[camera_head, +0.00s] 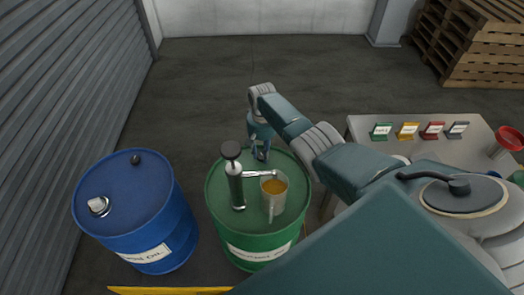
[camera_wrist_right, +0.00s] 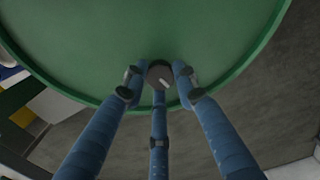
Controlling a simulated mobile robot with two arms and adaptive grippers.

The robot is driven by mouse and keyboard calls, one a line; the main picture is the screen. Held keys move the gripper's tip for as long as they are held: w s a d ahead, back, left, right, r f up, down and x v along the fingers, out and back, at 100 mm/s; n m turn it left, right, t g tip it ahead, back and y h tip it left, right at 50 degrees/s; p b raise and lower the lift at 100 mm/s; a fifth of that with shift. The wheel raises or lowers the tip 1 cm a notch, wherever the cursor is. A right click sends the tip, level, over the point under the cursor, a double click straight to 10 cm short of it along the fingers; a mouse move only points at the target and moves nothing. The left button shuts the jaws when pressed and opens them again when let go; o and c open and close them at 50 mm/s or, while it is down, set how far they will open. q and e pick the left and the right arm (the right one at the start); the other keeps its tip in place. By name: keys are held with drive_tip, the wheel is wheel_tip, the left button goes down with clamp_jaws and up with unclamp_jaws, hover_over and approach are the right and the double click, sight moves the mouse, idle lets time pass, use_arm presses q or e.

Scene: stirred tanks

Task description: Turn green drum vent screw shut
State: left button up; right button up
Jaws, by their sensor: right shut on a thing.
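The green drum (camera_head: 222,195) stands upright in the middle of the head view. Its top fills the upper part of the right wrist view (camera_wrist_right: 150,35). The vent screw (camera_wrist_right: 160,76) is a small dark round cap with a pale bar mark, near the drum's rim. My right gripper (camera_head: 260,155) reaches down to the far edge of the drum top. In the wrist view its blue fingers (camera_wrist_right: 160,88) are closed around the vent screw. My left gripper is not in view.
A hand pump (camera_head: 236,180) and a metal jug (camera_head: 273,195) with amber liquid are on the green drum's top. A blue drum (camera_head: 135,205) stands at left. A grey table (camera_head: 365,125) with several coloured labels is at right. Pallets (camera_head: 475,45) stand behind.

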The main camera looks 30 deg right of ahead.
sight(262, 155)
drive_tip(key=shift+w+d+r+m+p, duration=0.1)
drive_tip(key=shift+w+m+p, duration=0.05)
drive_tip(key=shift+m, duration=0.5)
drive_tip(key=shift+w+r+m+p, duration=0.1)
drive_tip(key=shift+m+p, duration=0.05)
drive_tip(key=shift+m, duration=0.5)
drive_tip(key=o, duration=1.2)
drive_tip(key=shift+c, duration=0.2)
drive_tip(key=shift+s+f, duration=0.1)
wheel_tip(262, 155, up, 12)
drive_tip(key=shift+m, duration=0.3)
